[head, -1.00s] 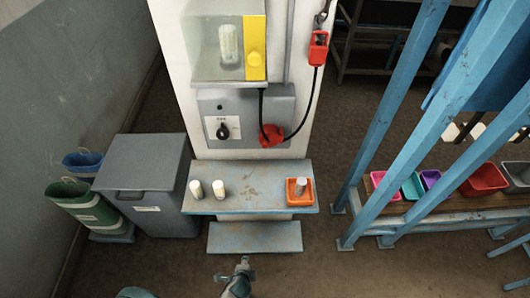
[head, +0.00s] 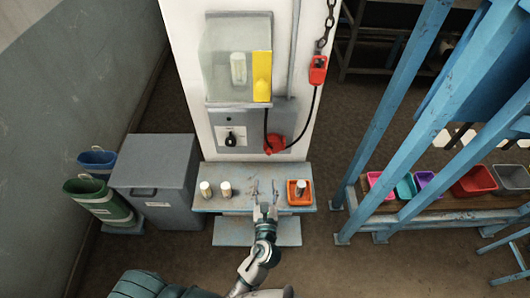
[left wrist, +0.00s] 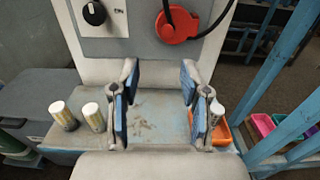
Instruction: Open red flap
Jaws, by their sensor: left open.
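A red flap (head: 275,144) sits at the lower right of the grey panel (head: 233,118) on the white column, with a black cable at it. It also shows in the left wrist view as a round red piece (left wrist: 180,27) at the top; whether it is shut cannot be told. My left gripper (head: 265,208) is open and empty over the blue-grey shelf (head: 244,204), below the flap and apart from it. In the left wrist view its blue-padded fingers (left wrist: 157,100) stand wide apart over the shelf. My right gripper is not in view.
Two pale cylinders (head: 205,189) stand on the shelf's left. An orange tray (head: 291,197) with another cylinder is at its right, near my fingers. A black knob (head: 231,139) and a clear box with a yellow strip (head: 262,72) are on the column. Blue posts (head: 383,110) stand right.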

